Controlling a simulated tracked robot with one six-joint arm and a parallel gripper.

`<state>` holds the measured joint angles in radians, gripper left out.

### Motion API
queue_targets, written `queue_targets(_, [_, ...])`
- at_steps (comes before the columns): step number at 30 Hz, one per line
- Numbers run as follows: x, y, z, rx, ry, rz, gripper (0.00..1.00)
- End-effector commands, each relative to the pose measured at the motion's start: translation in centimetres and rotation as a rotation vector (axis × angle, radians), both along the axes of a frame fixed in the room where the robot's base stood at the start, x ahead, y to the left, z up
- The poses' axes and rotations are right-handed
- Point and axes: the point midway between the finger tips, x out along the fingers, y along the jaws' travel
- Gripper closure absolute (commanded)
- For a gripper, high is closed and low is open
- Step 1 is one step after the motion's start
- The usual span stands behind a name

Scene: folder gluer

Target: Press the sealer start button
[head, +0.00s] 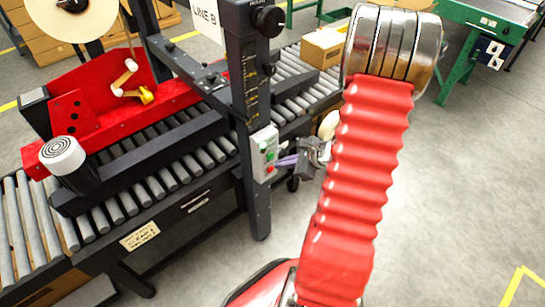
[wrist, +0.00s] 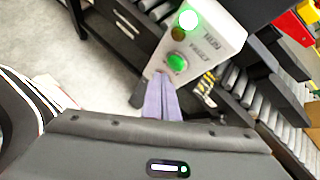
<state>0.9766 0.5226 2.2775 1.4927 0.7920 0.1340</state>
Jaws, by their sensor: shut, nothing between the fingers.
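The grey-white control box (head: 259,143) is fixed to the dark upright post of the sealer. In the wrist view the box (wrist: 222,40) shows a brightly lit green lamp (wrist: 188,19), a darker amber lamp (wrist: 178,33) and a round green button (wrist: 177,62) lower down. My gripper (head: 281,161) is at the right side of the box in the head view, its purple fingers shut and empty. In the wrist view the fingertips of my gripper (wrist: 161,79) appear just below the green button. Contact with the button cannot be told.
A roller conveyor (head: 150,185) and the red sealer head (head: 95,110) lie to the left. A cardboard box (head: 323,47) sits behind. Open grey floor (head: 460,180) is on the right.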

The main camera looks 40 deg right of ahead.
Motion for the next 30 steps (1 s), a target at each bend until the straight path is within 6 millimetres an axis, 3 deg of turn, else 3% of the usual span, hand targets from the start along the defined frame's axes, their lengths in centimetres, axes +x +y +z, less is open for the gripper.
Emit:
queue_targets(21, [-5.0, -0.1, 0.0, 0.001, 0.000, -0.001, 1.00])
queue_targets(30, [-5.2, -0.1, 0.0, -0.001, 0.000, 0.001, 1.00])
